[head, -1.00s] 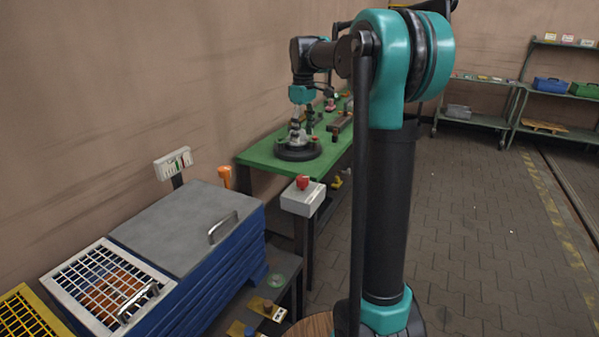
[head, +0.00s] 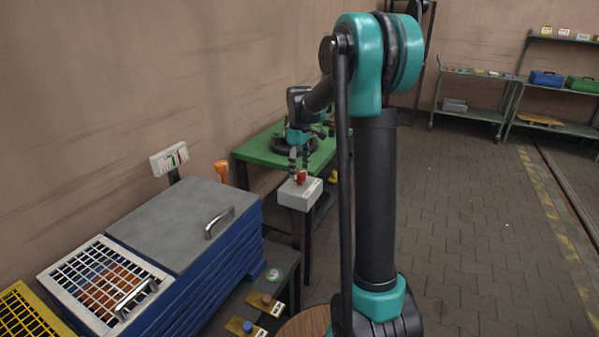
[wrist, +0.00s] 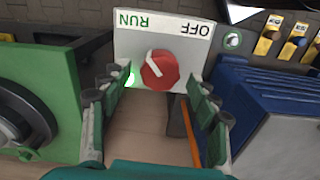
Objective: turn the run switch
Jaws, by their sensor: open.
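The run switch is a red knob (wrist: 160,70) on a light grey box (wrist: 188,42) marked RUN and OFF, upside down in the wrist view. The knob's white pointer slants toward the upper left, the RUN side. A small green lamp (wrist: 131,78) glows on the box's left side. In the head view the red knob (head: 301,177) sits on top of the box (head: 299,194), on a post. My gripper (wrist: 154,82) is open, with one finger on each side of the knob and apart from it. In the head view my gripper (head: 299,158) is just above the box.
A green table (head: 262,152) stands behind the box. A blue cabinet (head: 222,254) with a grey lid and handle is at the left, with an orange post (head: 222,172) beside it. A low dark bench with plates (head: 270,302) lies in front. The paved floor at right is clear.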

